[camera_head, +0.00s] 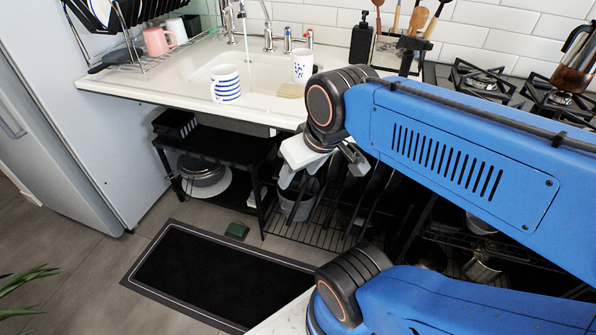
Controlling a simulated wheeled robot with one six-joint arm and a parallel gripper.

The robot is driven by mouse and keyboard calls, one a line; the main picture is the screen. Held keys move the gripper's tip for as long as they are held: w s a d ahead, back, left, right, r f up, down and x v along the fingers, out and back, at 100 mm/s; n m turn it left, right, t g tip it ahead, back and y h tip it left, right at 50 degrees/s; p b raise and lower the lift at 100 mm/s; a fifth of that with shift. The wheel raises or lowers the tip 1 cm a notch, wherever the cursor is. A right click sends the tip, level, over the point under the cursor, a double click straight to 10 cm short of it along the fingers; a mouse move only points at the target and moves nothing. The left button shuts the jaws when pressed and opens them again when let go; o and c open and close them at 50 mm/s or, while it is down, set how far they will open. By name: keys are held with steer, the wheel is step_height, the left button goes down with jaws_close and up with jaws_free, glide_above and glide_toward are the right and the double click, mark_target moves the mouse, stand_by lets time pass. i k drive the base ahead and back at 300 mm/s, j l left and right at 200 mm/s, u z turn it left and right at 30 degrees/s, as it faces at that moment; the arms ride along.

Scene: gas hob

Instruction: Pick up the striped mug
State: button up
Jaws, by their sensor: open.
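The striped mug (225,84) is white with blue horizontal stripes. It stands upright at the front of the white sink counter (150,82), left of the middle of the view. My gripper (322,183) hangs below and to the right of the mug, in front of the counter's front edge. It is apart from the mug, and its fingers point down, open with nothing seen between them. My blue arm reaches in from the right and hides part of the counter and hob.
A white mug with blue spots (302,65) stands right of the striped one, near a sponge (291,91). The faucet (243,30) rises behind. A dish rack (130,45) with a pink mug (157,41) is at left. A black shelf (215,150) stands below; a dark mat (220,275) lies on the floor.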

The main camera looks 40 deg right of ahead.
mark_target(225, 88)
steer(key=k, duration=0.9)
